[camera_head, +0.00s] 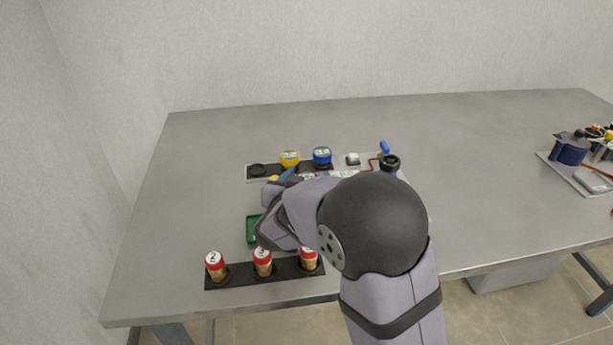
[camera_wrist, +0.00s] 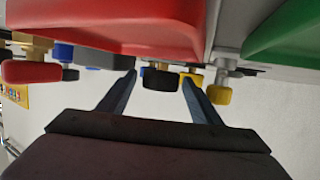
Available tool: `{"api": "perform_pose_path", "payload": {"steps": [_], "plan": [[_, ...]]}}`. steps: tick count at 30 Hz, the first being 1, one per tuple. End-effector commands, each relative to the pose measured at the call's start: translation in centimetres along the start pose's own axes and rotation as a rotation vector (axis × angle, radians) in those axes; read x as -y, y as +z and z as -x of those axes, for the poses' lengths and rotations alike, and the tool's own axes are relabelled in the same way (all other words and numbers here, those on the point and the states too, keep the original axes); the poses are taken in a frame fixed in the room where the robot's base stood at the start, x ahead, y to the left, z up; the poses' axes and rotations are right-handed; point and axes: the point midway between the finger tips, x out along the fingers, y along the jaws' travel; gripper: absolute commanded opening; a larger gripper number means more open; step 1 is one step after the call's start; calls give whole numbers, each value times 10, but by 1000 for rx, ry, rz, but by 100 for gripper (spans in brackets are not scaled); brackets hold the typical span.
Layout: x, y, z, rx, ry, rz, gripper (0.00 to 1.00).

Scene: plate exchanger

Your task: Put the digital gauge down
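A yellow-topped gauge (camera_head: 290,158) and a blue-topped gauge (camera_head: 322,156) stand in a dark holder at the back of the equipment. A dark round spot (camera_head: 258,170) sits left of them; I cannot tell whether it is an empty seat. Which item is the digital gauge is unclear. My gripper (camera_wrist: 159,80) shows its two fingers apart in the wrist view, with nothing visibly pinched. A black knob (camera_wrist: 160,79) appears between the fingertips, apparently beyond them. In the head view my arm hides most of the gripper, just in front of the holder.
A black rack (camera_head: 238,276) with three red-topped cylinders stands at the front. A green tray (camera_head: 252,230) lies behind it, partly hidden. A red tray (camera_wrist: 130,25) shows in the wrist view. Another equipment group (camera_head: 572,150) stands far right. The left table area is clear.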

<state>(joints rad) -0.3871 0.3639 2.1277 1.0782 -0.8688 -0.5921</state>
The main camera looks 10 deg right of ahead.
Motion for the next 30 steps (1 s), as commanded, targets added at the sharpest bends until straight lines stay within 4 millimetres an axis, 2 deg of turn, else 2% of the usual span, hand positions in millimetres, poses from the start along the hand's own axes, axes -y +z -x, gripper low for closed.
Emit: {"api": "perform_pose_path", "payload": {"steps": [8,14,20,30], "plan": [[0,-1,0,0,0,0,58],[0,-9,6,0,-1,1,58],[1,-8,35,-1,-4,0,58],[1,-8,95,-1,-4,0,58]]}}
